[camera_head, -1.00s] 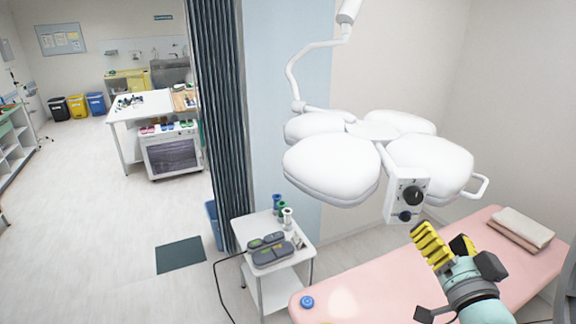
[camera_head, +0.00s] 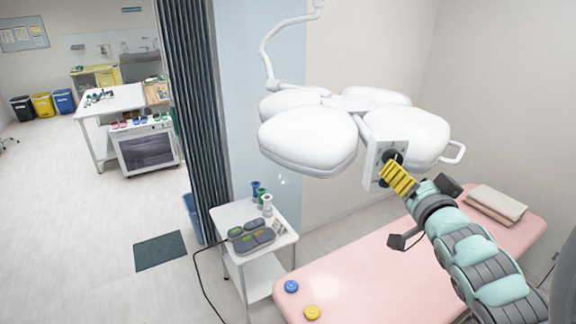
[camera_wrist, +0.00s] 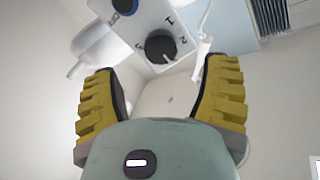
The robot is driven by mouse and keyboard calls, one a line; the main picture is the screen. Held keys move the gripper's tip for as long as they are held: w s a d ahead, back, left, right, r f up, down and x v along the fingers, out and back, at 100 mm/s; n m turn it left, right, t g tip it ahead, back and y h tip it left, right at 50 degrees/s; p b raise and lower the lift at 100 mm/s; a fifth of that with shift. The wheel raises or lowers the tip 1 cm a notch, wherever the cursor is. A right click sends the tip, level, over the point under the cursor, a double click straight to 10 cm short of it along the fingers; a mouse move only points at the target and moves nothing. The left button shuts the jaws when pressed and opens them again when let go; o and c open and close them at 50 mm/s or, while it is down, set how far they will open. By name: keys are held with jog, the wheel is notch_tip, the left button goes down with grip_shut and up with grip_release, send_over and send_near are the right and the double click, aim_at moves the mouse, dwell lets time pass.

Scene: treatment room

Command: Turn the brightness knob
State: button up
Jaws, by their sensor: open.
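The surgical lamp's white control box (camera_head: 371,160) hangs beside its right lamp head. A black dial knob (camera_wrist: 160,46) shows on it in the wrist view, with the marks 1, 2 and 3 around it. A smaller blue-ringed knob (camera_wrist: 125,5) is at the top left of that view, partly cut off. I cannot read which is the brightness knob. My gripper (camera_head: 394,172), with yellow ribbed fingers, is in front of the box and partly covers the black knob (camera_head: 392,156) in the head view. The fingers are open and empty, apart, with the black knob ahead between them.
White lamp heads (camera_head: 308,138) hang left of the box.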

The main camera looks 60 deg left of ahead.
jog(key=b+x, duration=0.2)
jog(key=x, duration=0.4)
jog(key=shift+c, duration=0.2)
jog(key=c, duration=1.2)
jog(key=shift+b, duration=0.4)
jog(key=shift+f+n+b, duration=0.15)
jog(key=shift+n+b, duration=0.15)
jog(key=shift+b, duration=0.2)
jog(key=n+b, duration=0.2)
jog(key=b, duration=0.2)
jog(key=shift+f+n, duration=0.15)
jog(key=shift+n, duration=0.25)
jog(key=n+b, duration=0.1)
jog(key=n, duration=0.1)
jog(key=n+b, duration=0.2)
jog(key=n, duration=0.1)
jog(key=n+b, duration=0.1)
jog(key=n, duration=0.2)
jog(key=shift+w+r, duration=0.1)
jog(key=shift+r, duration=0.2)
